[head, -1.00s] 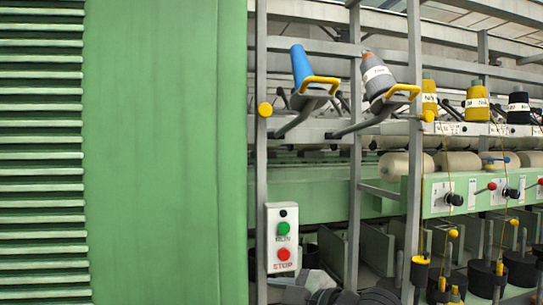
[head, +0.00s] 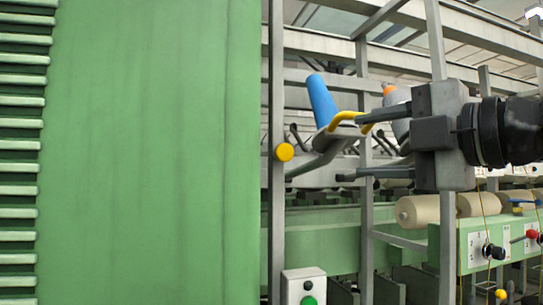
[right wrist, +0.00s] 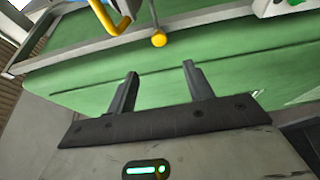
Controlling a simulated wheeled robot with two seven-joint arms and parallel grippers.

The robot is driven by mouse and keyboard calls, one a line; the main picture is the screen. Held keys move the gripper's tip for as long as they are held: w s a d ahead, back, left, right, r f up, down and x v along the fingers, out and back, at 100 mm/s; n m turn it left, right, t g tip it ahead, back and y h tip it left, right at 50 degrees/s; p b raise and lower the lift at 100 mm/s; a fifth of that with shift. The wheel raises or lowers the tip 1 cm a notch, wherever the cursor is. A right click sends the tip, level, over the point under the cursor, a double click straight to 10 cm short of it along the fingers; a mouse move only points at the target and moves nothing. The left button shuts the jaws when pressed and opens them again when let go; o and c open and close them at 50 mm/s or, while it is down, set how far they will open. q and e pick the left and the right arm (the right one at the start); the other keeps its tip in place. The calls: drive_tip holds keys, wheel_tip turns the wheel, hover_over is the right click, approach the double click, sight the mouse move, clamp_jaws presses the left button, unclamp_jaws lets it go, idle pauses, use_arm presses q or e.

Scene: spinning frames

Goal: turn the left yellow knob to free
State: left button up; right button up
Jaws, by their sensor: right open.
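The left yellow knob (head: 284,152) is a small round disc on a grey upright post, beside the green panel. It also shows in the right wrist view (right wrist: 158,39), beyond the fingertips and roughly between them. My right gripper (head: 348,147) comes in from the right with its fingers pointing left at the knob. Its two dark fingers are apart and empty, and there is a gap to the knob. They also show open in the right wrist view (right wrist: 160,70). No mark of the knob's setting is readable. My left gripper is not in view.
A blue cone (head: 321,100) on a holder with a yellow handle (head: 347,118) stands close to my right fingers. The large green panel (head: 150,150) fills the left. A RUN/STOP box (head: 303,287) is below. A control panel (head: 490,240) is lower right.

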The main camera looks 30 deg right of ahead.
drive_tip(key=p, duration=0.3)
approach(287, 153)
drive_tip(key=w, duration=0.2)
drive_tip(key=w+p, duration=0.1)
drive_tip(key=w, duration=0.2)
drive_tip(key=w+a+p, duration=0.1)
drive_tip(key=w, duration=0.1)
drive_tip(key=shift+w+a+r, duration=0.1)
drive_tip(key=shift+w+a, duration=0.05)
drive_tip(key=shift+w, duration=0.85)
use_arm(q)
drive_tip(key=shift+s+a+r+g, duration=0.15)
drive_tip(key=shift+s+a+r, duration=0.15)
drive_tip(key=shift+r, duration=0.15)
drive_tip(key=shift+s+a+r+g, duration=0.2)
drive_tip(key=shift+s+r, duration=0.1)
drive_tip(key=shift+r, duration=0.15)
use_arm(e)
drive_tip(key=c, duration=1)
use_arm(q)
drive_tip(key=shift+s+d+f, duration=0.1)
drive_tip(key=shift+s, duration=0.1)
use_arm(e)
drive_tip(key=shift+o, duration=0.2)
